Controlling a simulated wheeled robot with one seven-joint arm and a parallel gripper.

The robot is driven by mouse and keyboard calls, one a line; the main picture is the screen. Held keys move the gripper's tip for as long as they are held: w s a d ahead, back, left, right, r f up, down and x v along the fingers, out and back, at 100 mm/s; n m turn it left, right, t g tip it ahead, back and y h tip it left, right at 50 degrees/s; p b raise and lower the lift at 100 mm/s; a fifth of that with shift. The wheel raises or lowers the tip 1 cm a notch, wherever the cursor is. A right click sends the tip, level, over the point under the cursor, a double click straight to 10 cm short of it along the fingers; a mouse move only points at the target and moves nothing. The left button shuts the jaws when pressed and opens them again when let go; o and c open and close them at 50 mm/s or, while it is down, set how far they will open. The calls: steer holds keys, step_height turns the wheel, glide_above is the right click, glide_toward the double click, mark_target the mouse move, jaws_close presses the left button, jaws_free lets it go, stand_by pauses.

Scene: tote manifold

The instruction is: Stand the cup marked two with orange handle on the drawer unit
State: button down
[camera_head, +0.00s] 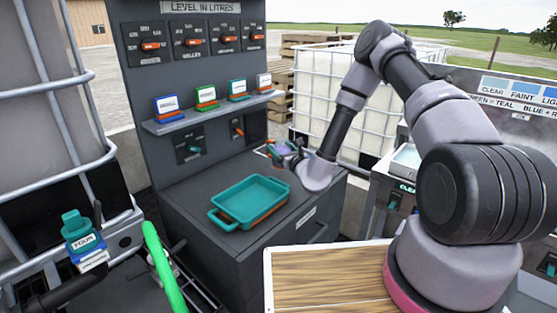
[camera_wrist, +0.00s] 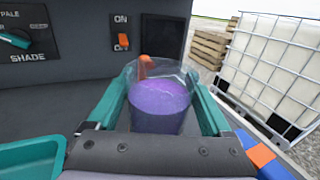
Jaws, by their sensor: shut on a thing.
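My gripper (camera_head: 284,152) is at the back right of the drawer unit (camera_head: 290,258), close to its dark top. In the wrist view its teal fingers (camera_wrist: 165,112) are shut on a clear cup (camera_wrist: 160,105) from both sides. The cup is upright and holds purple liquid. Its orange handle (camera_wrist: 146,66) points away from the wrist. No mark two can be read on the cup. I cannot tell whether the cup's base touches the top, as my gripper hides it.
A teal tray (camera_head: 214,215) on an orange one takes up the front middle of the top. A panel with a shelf (camera_head: 215,110) of small labelled blocks rises behind. A caged white tank (camera_head: 315,100) stands beyond. A wooden board (camera_head: 325,280) lies in front.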

steer(key=shift+f, duration=1.9)
